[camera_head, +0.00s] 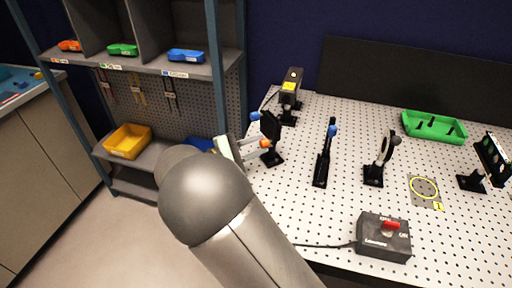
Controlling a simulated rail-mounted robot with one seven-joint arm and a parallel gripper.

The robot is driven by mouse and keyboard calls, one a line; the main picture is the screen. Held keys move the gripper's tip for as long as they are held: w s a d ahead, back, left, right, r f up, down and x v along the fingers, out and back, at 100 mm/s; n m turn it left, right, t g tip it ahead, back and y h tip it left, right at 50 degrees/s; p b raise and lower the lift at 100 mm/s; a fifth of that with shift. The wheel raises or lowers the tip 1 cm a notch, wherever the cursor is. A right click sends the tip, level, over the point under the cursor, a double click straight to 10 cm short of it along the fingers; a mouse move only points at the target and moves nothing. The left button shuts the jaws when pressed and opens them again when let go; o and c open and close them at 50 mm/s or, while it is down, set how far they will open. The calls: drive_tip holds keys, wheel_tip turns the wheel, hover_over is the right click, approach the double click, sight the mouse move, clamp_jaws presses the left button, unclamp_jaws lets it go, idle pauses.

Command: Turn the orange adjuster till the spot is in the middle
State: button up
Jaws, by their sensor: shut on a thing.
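The orange adjuster (265,144) is a small knob on the lower left of a black mirror mount (271,127) on the perforated table. A blue knob (255,115) sits higher on the same mount. My gripper (262,147) reaches in from the left, its pale fingers at the orange adjuster and shut on it. My grey arm covers the lower middle of the view and hides part of the gripper. A black target-like panel (492,158) stands at the far right; no spot can be made out on it.
A laser-like box (291,86) stands behind the mount. Two more optic mounts, one a post (325,155) and one a round lens (385,155), stand to the right. A control box (384,237) with a red switch is in front. A green tray (434,127) lies at the back. Shelving (150,68) stands left.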

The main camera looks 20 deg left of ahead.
drive_tip(key=o, duration=1)
drive_tip(key=b+v, duration=0.2)
drive_tip(key=v, duration=1.5)
drive_tip(key=shift+s+a+r, duration=0.1)
drive_tip(key=shift+s+a, duration=0.05)
drive_tip(key=shift+a, duration=0.1)
